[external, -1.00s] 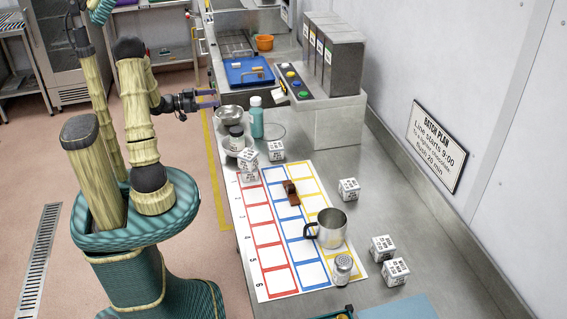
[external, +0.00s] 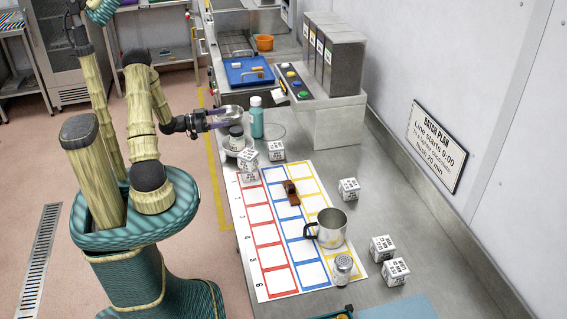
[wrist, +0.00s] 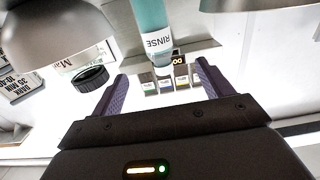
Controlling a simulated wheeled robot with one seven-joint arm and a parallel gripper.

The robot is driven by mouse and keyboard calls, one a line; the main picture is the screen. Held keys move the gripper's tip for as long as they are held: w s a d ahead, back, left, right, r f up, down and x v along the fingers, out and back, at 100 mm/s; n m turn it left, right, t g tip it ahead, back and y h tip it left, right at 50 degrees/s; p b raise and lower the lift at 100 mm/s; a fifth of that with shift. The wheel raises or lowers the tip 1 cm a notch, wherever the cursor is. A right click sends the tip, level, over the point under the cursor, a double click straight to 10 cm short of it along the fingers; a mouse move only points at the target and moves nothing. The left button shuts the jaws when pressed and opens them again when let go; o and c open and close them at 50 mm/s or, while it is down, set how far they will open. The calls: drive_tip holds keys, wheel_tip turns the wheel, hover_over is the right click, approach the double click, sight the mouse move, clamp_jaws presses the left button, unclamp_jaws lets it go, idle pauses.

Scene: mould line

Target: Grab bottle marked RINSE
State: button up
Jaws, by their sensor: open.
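The bottle marked RINSE (external: 256,122) is teal with a white label and stands upright on the steel bench. In the wrist view the bottle (wrist: 152,28) shows ahead of my gripper, between the lines of its fingers, with the word RINSE readable. My gripper (external: 227,117) is open and just left of the bottle in the external view. Its two purple fingers (wrist: 162,88) are spread with nothing between them. They appear short of the bottle.
A metal bowl (external: 236,109) and a dark-lidded jar (external: 236,131) lie close around my gripper; the jar (wrist: 88,68) shows left in the wrist view. Printed cubes (external: 276,151) stand nearer the camera. A control box with buttons (external: 300,96) is behind the bottle.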

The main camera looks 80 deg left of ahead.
sight(256, 98)
drive_tip(key=w+p, duration=0.1)
drive_tip(key=w, duration=0.8)
drive_tip(key=shift+w, duration=0.15)
drive_tip(key=w+p, duration=0.1)
drive_tip(key=w, duration=0.1)
drive_tip(key=w+p, duration=0.1)
drive_tip(key=w, duration=0.2)
drive_tip(key=shift+d+f, duration=0.1)
drive_tip(key=shift+d, duration=0.1)
drive_tip(key=c, duration=1.3)
wheel_tip(256, 98, up, 10)
drive_tip(key=shift+r+b, duration=0.1)
drive_tip(key=shift+b, duration=0.25)
